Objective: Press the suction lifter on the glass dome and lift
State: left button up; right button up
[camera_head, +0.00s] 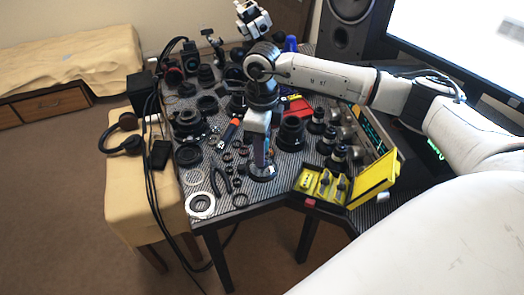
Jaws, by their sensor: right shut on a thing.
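My right gripper (259,137) points down over the front middle of the table. It is shut on a slim dark and blue upright thing, which looks like the suction lifter (261,155). The lifter's lower end meets a round, shiny, dark disc that looks like the glass dome (262,174), low on the patterned tabletop. At this size I cannot tell whether they are pressed together or only close. The gripper hides the lifter's upper part.
The dark patterned table (285,190) is crowded with lens parts and rings. Pliers (219,180) lie left of the dome, and a pale ring (201,205) lies at the front left corner. An open yellow case (325,186) stands close on the right. A monitor (465,40) stands behind.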

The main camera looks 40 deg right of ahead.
jog(key=shift+r+p, duration=1.3)
jog(key=shift+r, duration=1.15)
